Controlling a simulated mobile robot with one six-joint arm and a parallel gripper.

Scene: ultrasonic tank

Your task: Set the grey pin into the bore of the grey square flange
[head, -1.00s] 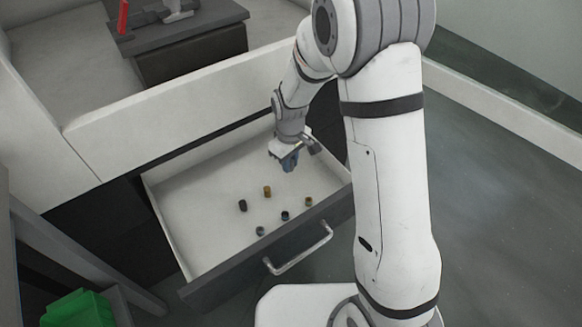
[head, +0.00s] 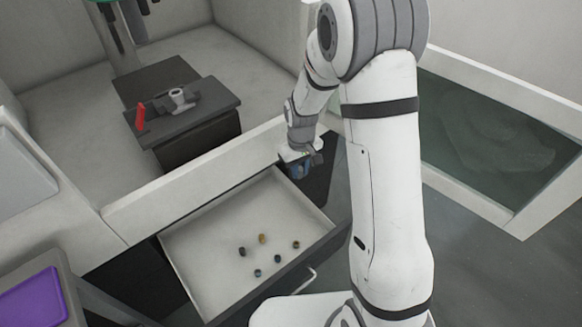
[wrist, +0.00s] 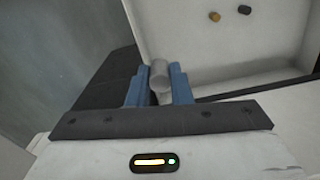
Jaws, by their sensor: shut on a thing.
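A grey cylindrical pin (wrist: 159,76) stands between the two blue fingers of my gripper in the wrist view; the fingers are shut on it. In the head view my gripper (head: 301,172) hangs over the far right corner of the open drawer, pointing down; the pin is too small to make out there. A light grey part with a round upright opening (head: 179,97) sits on a dark raised block inside the white tank. It may be the grey flange, but its square shape is not clear at this size.
The open drawer (head: 205,243) holds several small dark and brass-coloured pieces. The white tank wall (head: 190,180) stands between drawer and block. A red lever (head: 140,117) rises at the block's left. A purple tray (head: 34,302) lies at lower left.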

